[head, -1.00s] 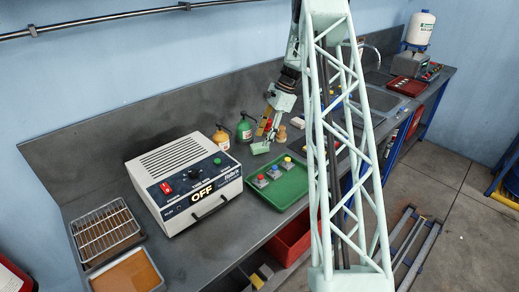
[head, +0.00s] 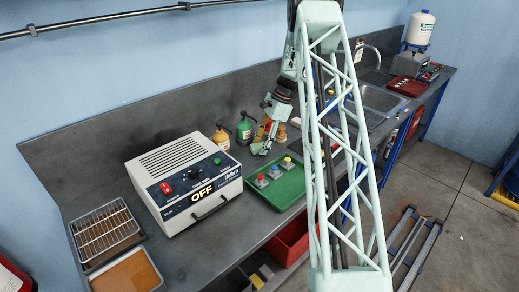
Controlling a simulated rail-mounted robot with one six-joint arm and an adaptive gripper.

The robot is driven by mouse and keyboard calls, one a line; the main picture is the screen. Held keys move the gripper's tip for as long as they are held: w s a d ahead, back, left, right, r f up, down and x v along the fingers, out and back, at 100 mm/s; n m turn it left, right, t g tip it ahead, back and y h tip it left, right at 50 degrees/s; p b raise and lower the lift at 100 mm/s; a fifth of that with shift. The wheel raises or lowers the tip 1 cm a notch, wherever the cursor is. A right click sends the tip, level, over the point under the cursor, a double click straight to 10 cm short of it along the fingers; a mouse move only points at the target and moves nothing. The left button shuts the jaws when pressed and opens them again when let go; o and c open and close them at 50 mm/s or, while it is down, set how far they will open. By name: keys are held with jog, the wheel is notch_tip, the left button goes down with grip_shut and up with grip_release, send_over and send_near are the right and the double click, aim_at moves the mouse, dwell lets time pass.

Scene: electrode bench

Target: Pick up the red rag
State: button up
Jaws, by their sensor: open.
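My gripper (head: 259,149) is open, low over the bench behind the green tray and right of the green bottle. A small red patch (head: 273,128) shows just right of my gripper, partly hidden by it; I cannot tell whether it is the red rag. I make out no other clear red rag. My arm's lattice link hides part of the bench to the right.
The green tray (head: 262,196) holds red, blue and yellow-topped pieces. Left of it stands a white power box (head: 181,160) reading OFF. An orange bottle (head: 221,139) and a green bottle (head: 244,130) stand behind. A red bin (head: 288,243) is below the bench edge.

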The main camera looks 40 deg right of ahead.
aim_at(261, 145)
jog(key=c, duration=0.9)
jog(key=shift+r, duration=0.2)
jog(key=shift+r, duration=3.3)
jog(key=s, duration=1.8)
jog(key=shift+a, duration=0.4)
